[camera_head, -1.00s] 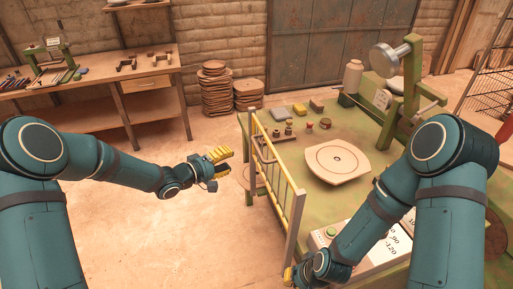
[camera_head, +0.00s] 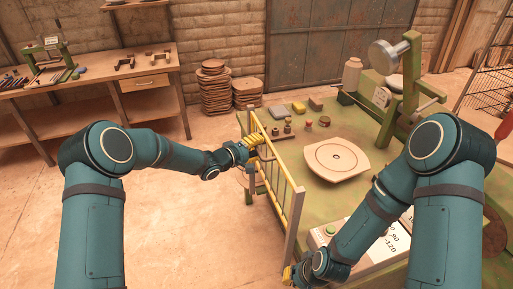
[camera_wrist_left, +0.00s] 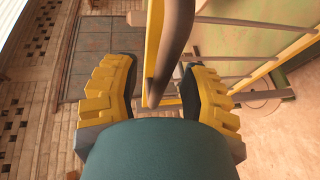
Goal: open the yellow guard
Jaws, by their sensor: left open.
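The yellow guard (camera_head: 284,164) is a railed frame standing upright along the left edge of the green table. My left gripper (camera_head: 256,147) is at the guard's far part, on its outer side. In the left wrist view its two yellow-padded fingers (camera_wrist_left: 157,95) are apart. A brown curved bar (camera_wrist_left: 176,40) and a yellow rail (camera_wrist_left: 153,45) of the guard pass between the fingers, with gaps visible on both sides. My right gripper (camera_head: 290,274) is low near the guard's near post, mostly hidden by its own arm; its fingers cannot be made out clearly.
The green table (camera_head: 345,125) bears a pale plate (camera_head: 336,160), small weights and a green press (camera_head: 400,95). A control box (camera_head: 375,245) is at the near side. A workbench (camera_head: 100,82) stands back left. The floor left of the guard is clear.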

